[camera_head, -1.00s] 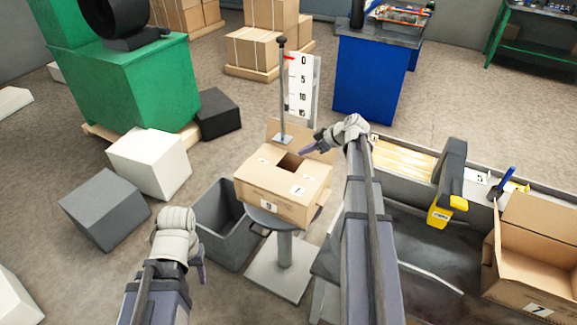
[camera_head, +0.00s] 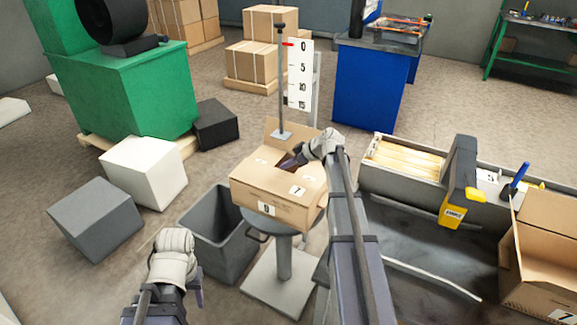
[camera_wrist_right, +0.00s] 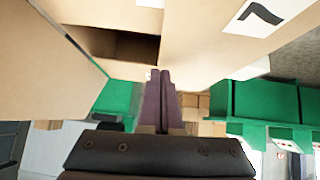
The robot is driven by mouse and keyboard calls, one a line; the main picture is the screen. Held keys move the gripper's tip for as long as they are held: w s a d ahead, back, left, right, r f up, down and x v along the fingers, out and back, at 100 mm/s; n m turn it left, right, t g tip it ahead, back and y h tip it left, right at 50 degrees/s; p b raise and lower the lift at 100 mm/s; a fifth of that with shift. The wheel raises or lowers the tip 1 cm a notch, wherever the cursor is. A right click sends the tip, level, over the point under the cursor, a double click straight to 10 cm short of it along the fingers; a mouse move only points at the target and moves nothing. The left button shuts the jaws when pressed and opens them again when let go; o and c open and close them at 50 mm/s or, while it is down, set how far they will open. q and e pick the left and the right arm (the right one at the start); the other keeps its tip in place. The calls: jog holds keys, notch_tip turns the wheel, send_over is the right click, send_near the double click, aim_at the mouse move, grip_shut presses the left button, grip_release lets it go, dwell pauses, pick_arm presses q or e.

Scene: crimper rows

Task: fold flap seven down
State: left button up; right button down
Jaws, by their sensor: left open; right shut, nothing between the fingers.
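A cardboard box (camera_head: 262,193) sits on a round grey stand. The flap labelled 7 (camera_head: 308,184) lies on its top at the front right; the label also shows upside down on the flap in the right wrist view (camera_wrist_right: 232,35). A dark opening remains in the top, and a flap stands upright at the back (camera_head: 283,131). My right gripper (camera_head: 288,163) is shut and empty, with its fingertips at the opening beside flap 7; its purple fingers show in the right wrist view (camera_wrist_right: 161,80). My left gripper (camera_head: 197,275) is open, low at the left, away from the box.
A dark open bin (camera_head: 215,262) stands left of the stand (camera_head: 283,262). A height scale on a post (camera_head: 300,75) rises behind the box. On the right are a bench with a yellow-and-grey device (camera_head: 458,185) and another open box (camera_head: 545,255).

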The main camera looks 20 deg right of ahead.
jog(key=shift+f, duration=0.45)
jog(key=shift+w+d+f+b, duration=0.1)
jog(key=shift+f+b, duration=0.6)
jog(key=shift+b, duration=0.25)
jog(key=shift+f, duration=0.1)
jog(key=shift+s, duration=0.25)
jog(key=shift+r, duration=0.3)
jog(key=shift+w+r+p, duration=0.35)
jog(key=shift+r+p, duration=0.1)
jog(key=shift+p, duration=0.2)
jog(key=shift+r, duration=0.1)
